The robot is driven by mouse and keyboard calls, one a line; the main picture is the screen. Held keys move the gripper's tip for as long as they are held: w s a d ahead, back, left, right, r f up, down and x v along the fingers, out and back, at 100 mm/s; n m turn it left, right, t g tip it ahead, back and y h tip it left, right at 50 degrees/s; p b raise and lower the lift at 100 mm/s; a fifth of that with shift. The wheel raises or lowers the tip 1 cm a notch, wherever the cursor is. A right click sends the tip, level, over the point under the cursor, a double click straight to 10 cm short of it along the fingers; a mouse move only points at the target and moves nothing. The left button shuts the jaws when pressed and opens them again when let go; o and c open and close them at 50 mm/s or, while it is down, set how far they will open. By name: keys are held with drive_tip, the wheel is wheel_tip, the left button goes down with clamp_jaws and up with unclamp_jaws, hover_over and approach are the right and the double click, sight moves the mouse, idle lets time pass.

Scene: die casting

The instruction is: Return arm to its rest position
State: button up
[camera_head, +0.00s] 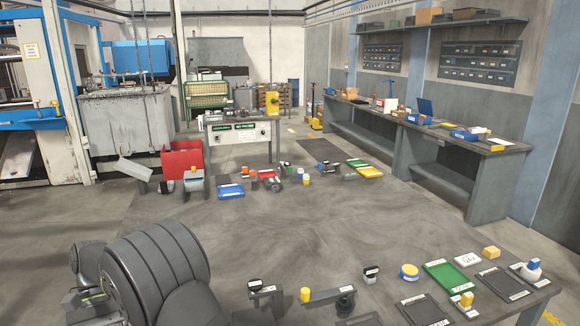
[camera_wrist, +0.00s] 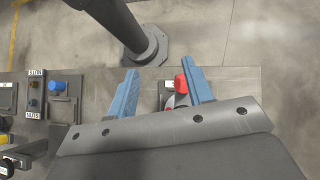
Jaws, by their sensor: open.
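My gripper (camera_wrist: 160,83) shows in the wrist view with its two blue fingers spread apart. No object is clamped between them. A red-topped part (camera_wrist: 180,84) lies below, beside the right finger and partly hidden by it; I cannot tell whether they touch. In the head view, my dark grey arm fills the lower left, at the left end of the near table (camera_head: 330,255). The gripper fingers cannot be made out there.
The near table holds a green tray (camera_head: 449,277), dark trays, a yellow block (camera_head: 491,252) and a yellow round item (camera_head: 409,271) at the right. A blue knob (camera_wrist: 57,86) shows in the wrist view. A red bin (camera_head: 182,160) stands beyond.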

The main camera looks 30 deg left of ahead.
drive_tip(key=shift+m, duration=0.3)
drive_tip(key=f, duration=0.1)
drive_tip(key=s+a+f, duration=0.1)
drive_tip(key=f, duration=0.1)
drive_tip(key=s+f, duration=0.1)
drive_tip(key=f, duration=0.1)
drive_tip(key=shift+s+a+f, duration=0.1)
drive_tip(key=shift+s+a, duration=0.1)
drive_tip(key=shift+a, duration=0.2)
drive_tip(key=shift+s+a+g+y, duration=0.2)
drive_tip(key=shift+a+g+y, duration=0.05)
drive_tip(key=shift+g+y, duration=0.05)
idle(0.4)
drive_tip(key=o, duration=1.2)
drive_tip(key=shift+c, duration=0.2)
drive_tip(key=w+d+r+m+t+y, duration=0.1)
drive_tip(key=w+d+r+m+y, duration=0.2)
drive_tip(key=r+m, duration=0.45)
drive_tip(key=w+r+m+y, duration=0.4)
drive_tip(key=w+r+m, duration=0.15)
drive_tip(key=r, duration=0.25)
drive_tip(key=w+d+r+m+t+y, duration=0.1)
drive_tip(key=w+d+r+m+y, duration=0.15)
drive_tip(key=r+m, duration=0.5)
drive_tip(key=a+x, duration=0.2)
drive_tip(key=x, duration=0.7)
drive_tip(key=shift+w+n+y, duration=0.3)
drive_tip(key=shift+n+y, duration=0.05)
